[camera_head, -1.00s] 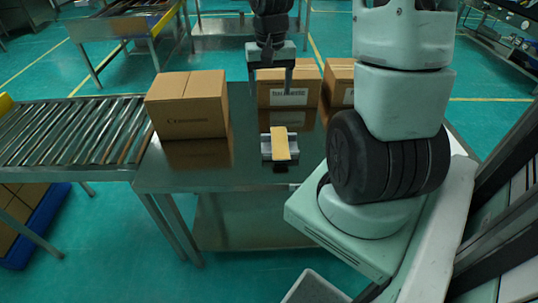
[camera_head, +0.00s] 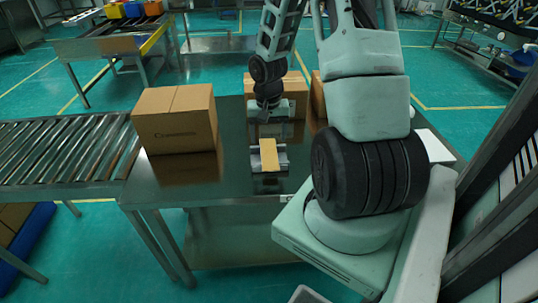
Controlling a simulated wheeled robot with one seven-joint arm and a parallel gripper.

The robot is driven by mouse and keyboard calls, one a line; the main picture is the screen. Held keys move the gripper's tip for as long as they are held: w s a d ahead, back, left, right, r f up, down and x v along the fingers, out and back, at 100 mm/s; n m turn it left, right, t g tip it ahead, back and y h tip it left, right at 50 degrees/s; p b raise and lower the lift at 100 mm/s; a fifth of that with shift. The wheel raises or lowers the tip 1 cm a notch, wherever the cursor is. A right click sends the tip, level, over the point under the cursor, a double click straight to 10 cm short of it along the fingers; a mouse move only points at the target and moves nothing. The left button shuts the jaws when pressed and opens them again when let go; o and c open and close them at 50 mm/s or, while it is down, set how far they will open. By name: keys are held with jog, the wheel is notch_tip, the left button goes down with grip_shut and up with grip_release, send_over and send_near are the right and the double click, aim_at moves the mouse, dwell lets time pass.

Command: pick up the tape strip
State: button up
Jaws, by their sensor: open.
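The tape strip (camera_head: 268,154) is a tan-yellow band lying across a small grey holder (camera_head: 283,158) on the steel table. My gripper (camera_head: 267,118) is just beyond and above the strip in the picture, apart from it. It is open and empty. My wrist partly hides the carton behind it, and the fingertips are small and dark in this view.
A large cardboard box (camera_head: 176,120) stands on the table (camera_head: 232,178) to the left. Another carton (camera_head: 291,92) stands behind my gripper. A roller conveyor (camera_head: 62,152) adjoins the table's left side.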

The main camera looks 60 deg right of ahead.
aim_at(269, 153)
jog(key=shift+w+d+f, duration=0.1)
jog(key=shift+d+f, duration=0.05)
jog(key=shift+f, duration=1.2)
jog(key=shift+d+f, duration=0.15)
jog(key=shift+f, duration=1.15)
jog(key=c, duration=1.1)
